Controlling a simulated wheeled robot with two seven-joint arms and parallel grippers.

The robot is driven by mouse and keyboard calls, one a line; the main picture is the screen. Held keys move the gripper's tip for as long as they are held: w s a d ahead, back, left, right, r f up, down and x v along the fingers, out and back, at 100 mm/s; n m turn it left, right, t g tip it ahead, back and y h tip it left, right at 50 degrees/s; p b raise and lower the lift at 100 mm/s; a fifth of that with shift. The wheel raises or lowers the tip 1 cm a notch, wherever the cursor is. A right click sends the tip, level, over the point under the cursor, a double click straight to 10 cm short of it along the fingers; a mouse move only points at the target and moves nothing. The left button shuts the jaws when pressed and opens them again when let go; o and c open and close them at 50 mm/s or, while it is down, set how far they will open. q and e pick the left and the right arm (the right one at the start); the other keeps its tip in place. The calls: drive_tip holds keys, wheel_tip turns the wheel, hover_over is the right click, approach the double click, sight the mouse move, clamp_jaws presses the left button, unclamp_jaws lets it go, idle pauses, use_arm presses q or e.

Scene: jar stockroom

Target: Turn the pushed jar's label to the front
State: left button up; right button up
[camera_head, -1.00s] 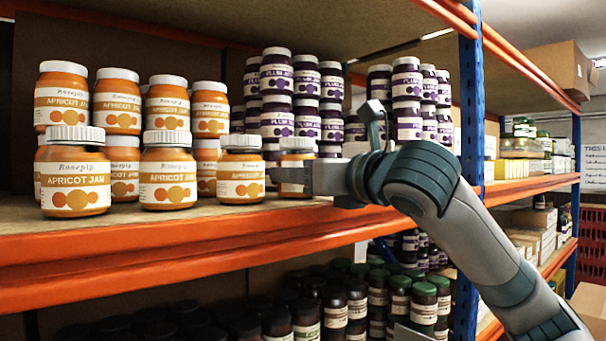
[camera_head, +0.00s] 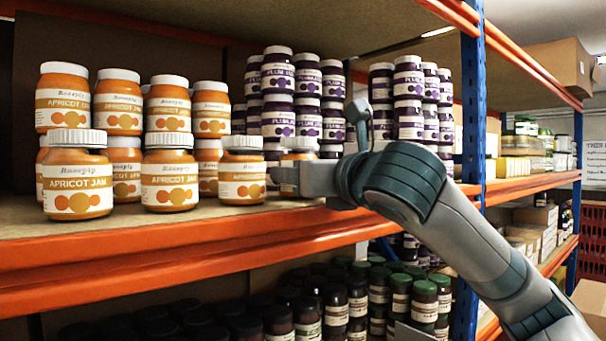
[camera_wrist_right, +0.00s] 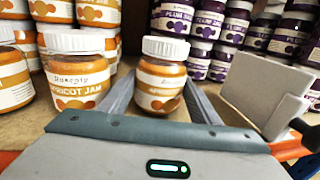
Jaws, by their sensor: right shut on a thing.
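The jar in my grip is an apricot jam jar (camera_head: 299,144) with a white lid, at the right end of the front row. It stands upright on the shelf. My right gripper (camera_head: 290,178) reaches in from the right, and its finger covers the jar's middle in the head view. In the right wrist view the jar (camera_wrist_right: 162,78) stands between the two fingers of my right gripper (camera_wrist_right: 160,100), which is shut on it. Part of its white and orange label faces the wrist camera; the rest is hidden. My left gripper is not in view.
A neighbouring apricot jar (camera_head: 242,170) stands close on the left, with more apricot jars (camera_head: 170,172) beyond it. Stacked plum jars (camera_head: 278,75) stand behind. The orange shelf beam (camera_head: 180,245) runs along the front, and a blue upright (camera_head: 472,100) stands at the right.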

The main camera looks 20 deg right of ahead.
sight(320, 204)
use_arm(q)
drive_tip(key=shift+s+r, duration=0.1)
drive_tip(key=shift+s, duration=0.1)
use_arm(e)
drive_tip(key=shift+f, duration=0.2)
idle(0.4)
drive_tip(key=o, duration=1.8)
drive_tip(key=shift+s, duration=0.1)
drive_tip(key=shift+o, duration=0.2)
drive_tip(key=shift+f, duration=0.1)
drive_tip(key=s, duration=0.1)
drive_tip(key=s+b, duration=0.1)
drive_tip(key=shift+s+d, duration=0.2)
drive_tip(key=shift+s, duration=0.2)
drive_tip(key=s+b, duration=0.1)
drive_tip(key=s, duration=0.2)
drive_tip(key=shift+d, duration=0.2)
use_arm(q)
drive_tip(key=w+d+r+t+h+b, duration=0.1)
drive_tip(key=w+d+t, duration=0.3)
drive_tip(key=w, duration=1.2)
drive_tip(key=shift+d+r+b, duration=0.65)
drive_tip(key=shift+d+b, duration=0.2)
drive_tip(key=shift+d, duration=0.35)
use_arm(e)
drive_tip(key=s+d, duration=0.1)
drive_tip(key=s, duration=1)
drive_tip(key=shift+s+d, duration=0.2)
drive_tip(key=shift+d, duration=0.2)
